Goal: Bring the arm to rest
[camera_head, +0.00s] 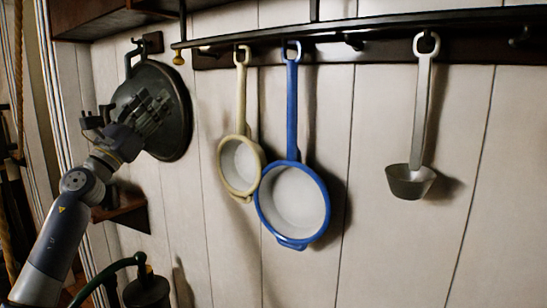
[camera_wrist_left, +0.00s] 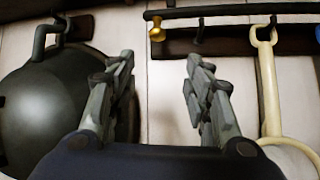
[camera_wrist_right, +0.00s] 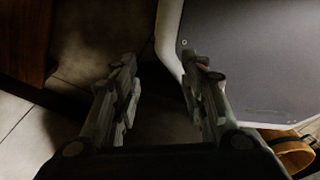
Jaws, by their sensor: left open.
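My left arm (camera_head: 62,235) comes in from the left in the head view. My left gripper (camera_head: 152,112) is in front of the dark round pan on the wall. In the left wrist view the left gripper (camera_wrist_left: 160,75) is open, with bare wall between its fingers and nothing held. My right gripper (camera_wrist_right: 155,75) shows only in the right wrist view. Its fingers are apart and empty, pointing over the floor. The right arm is not in the head view.
A dark pan (camera_head: 178,130), a cream pan (camera_head: 240,165), a blue pan (camera_head: 296,202) and a ladle (camera_head: 411,182) hang on the wall below a dark rail (camera_head: 380,27). A small wooden shelf (camera_head: 122,212) and a dark pot (camera_head: 148,291) are lower left.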

